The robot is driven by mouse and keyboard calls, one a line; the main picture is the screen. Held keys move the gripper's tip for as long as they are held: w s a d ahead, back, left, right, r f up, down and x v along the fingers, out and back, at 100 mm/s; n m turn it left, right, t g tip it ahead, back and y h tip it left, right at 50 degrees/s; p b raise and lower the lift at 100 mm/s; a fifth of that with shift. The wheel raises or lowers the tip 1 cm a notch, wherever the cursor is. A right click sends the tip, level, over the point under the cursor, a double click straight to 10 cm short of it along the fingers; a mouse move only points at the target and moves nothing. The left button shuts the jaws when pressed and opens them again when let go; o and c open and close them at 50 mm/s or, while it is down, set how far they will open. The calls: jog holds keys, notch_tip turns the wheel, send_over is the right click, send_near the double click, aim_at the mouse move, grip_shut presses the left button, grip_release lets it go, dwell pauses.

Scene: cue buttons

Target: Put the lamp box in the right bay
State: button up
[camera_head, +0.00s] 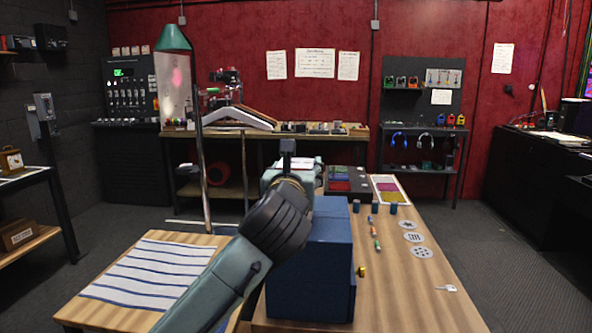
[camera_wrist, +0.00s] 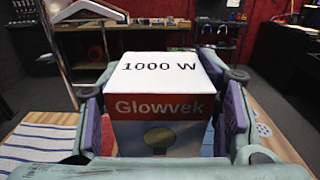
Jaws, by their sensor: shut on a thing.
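The lamp box (camera_wrist: 158,72) is in the wrist view, with a white top reading "1000 W" and a red band reading "Glowvek" above a bulb picture. My gripper (camera_wrist: 163,122) is shut on it, with a purple pad against each side. In the head view my gripper is raised beyond the blue cabinet, and my arm hides nearly all of the box. No bay is marked plainly as the right one. A dark tray with coloured sections (camera_head: 341,186) and a pale tray with yellow and pink sections (camera_head: 389,185) lie at the table's far end.
The blue cabinet (camera_head: 325,270) with a brass knob stands under my arm. Round patterned discs (camera_head: 412,238) and a key (camera_head: 447,288) lie at the right. A striped cloth (camera_head: 150,270) covers the left table.

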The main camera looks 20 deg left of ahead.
jog(key=shift+f, duration=0.6)
jog(key=shift+f, duration=0.25)
jog(key=o, duration=1.3)
jog(key=shift+r, duration=0.15)
